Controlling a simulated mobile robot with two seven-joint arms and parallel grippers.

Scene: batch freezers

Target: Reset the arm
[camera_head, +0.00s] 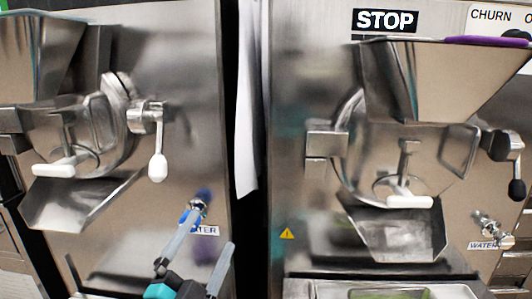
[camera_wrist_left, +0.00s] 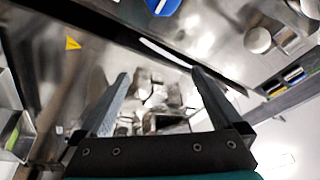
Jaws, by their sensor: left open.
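My left gripper (camera_head: 207,238) comes in at the bottom of the head view, in front of the left batch freezer (camera_head: 185,100). Its two grey fingers are spread apart with nothing between them. In the left wrist view the open fingers (camera_wrist_left: 160,76) also show empty, over a blurred, cluttered background. A blue tap handle (camera_head: 188,216) by the left WATER label lies close to one fingertip in the head view; I cannot tell whether they touch. It shows at the top edge of the wrist view (camera_wrist_left: 163,5). My right gripper is not in view.
The right batch freezer (camera_head: 400,130) has a hopper, a white-handled gate and a chute (camera_head: 395,235). A metal pan (camera_head: 455,291) with green contents stands below it. A white-knobbed lever (camera_head: 158,165) sticks out on the left machine. A dark narrow gap separates the machines.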

